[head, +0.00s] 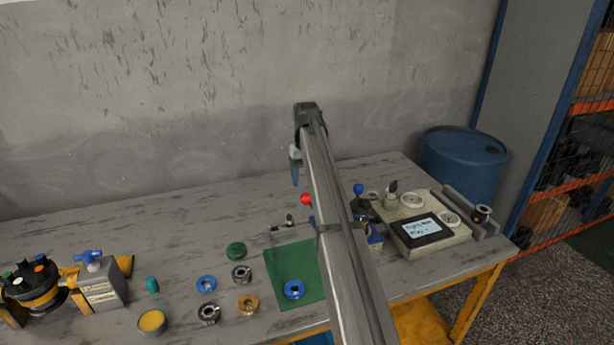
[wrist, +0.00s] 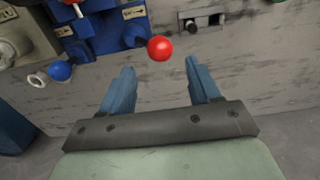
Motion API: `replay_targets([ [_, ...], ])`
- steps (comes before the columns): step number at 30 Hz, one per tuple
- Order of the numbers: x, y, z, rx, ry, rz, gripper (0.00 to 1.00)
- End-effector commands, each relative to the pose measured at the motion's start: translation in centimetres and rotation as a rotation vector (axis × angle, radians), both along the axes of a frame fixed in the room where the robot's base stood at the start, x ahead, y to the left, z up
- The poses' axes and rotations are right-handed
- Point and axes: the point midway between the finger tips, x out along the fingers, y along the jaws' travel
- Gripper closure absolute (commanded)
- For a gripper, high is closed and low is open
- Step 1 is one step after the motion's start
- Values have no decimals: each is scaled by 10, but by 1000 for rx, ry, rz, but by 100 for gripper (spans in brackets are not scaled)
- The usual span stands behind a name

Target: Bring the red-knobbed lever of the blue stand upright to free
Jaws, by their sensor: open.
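The blue stand (head: 375,238) is on the bench, largely hidden behind my arm in the head view. In the wrist view the blue stand (wrist: 95,28) fills the upper left, with small label plates. Its red knob (wrist: 160,48) sticks out to the right of the stand there, so its lever leans over to the side. In the head view the red knob (head: 306,199) shows just left of my arm. My gripper (wrist: 160,68) is open and empty, with the knob just beyond and between its fingertips. In the head view my gripper (head: 295,177) hangs above the knob.
A blue-knobbed lever (head: 358,189) stands near a beige device with a screen (head: 421,229). A green mat (head: 290,270) with a blue ring lies in front, with several rings to its left. A small grey bracket (head: 284,227) is left of the knob. The bench's back left is clear.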

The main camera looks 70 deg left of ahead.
Motion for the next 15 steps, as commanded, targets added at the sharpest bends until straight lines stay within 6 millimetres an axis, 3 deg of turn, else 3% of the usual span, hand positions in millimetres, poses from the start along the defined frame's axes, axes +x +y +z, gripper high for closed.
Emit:
replay_targets([
  [15, 1, -1, -41, 0, 1, -2, 38],
])
